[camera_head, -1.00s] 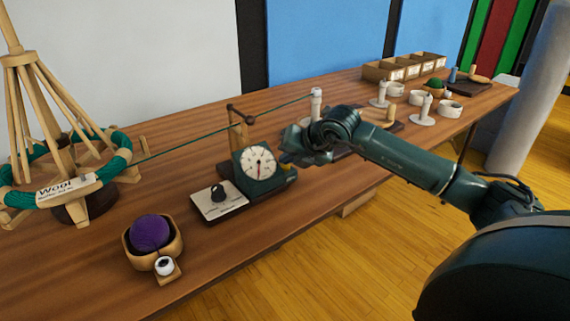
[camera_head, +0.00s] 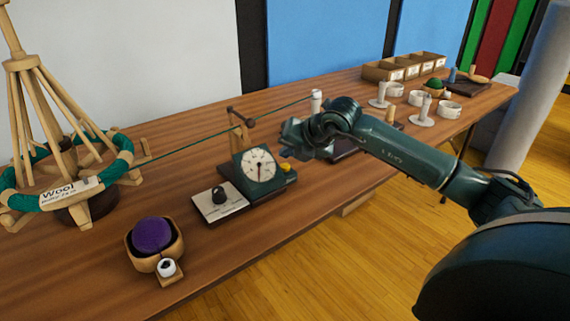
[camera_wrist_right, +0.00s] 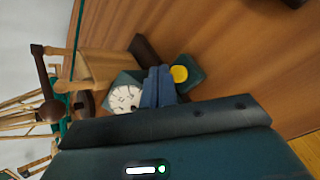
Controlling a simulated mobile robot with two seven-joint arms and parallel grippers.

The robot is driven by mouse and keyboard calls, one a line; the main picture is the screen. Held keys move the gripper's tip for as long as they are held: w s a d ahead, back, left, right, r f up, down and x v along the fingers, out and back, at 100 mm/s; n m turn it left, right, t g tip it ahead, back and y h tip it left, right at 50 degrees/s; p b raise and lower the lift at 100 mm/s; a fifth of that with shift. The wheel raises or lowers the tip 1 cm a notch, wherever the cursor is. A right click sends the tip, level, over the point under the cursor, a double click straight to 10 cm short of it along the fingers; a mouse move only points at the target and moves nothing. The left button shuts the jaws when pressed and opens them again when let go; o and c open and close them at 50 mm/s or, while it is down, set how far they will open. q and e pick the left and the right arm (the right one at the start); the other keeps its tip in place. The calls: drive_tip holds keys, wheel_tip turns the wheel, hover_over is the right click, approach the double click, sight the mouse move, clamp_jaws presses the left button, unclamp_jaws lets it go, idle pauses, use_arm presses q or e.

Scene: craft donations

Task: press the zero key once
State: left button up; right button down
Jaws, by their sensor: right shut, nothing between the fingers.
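The counter (camera_head: 259,170) is a dark green box with a round white dial on its face. A yellow key (camera_head: 285,167) sits on the box just right of the dial. I take it for the zero key; no label on it is readable. My right gripper (camera_head: 286,153) is shut and empty, just above and behind the yellow key, with a small gap seemingly between them. In the right wrist view the shut blue-grey fingers (camera_wrist_right: 158,86) lie between the dial (camera_wrist_right: 124,98) and the yellow key (camera_wrist_right: 179,73). My left gripper is in neither view.
A purple ball (camera_head: 152,235) sits in a wooden bowl. Cups and boxes stand at the far right.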

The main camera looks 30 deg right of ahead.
sight(288, 168)
drive_tip(key=shift+r+p, duration=1.15)
drive_tip(key=shift+r, duration=1.05)
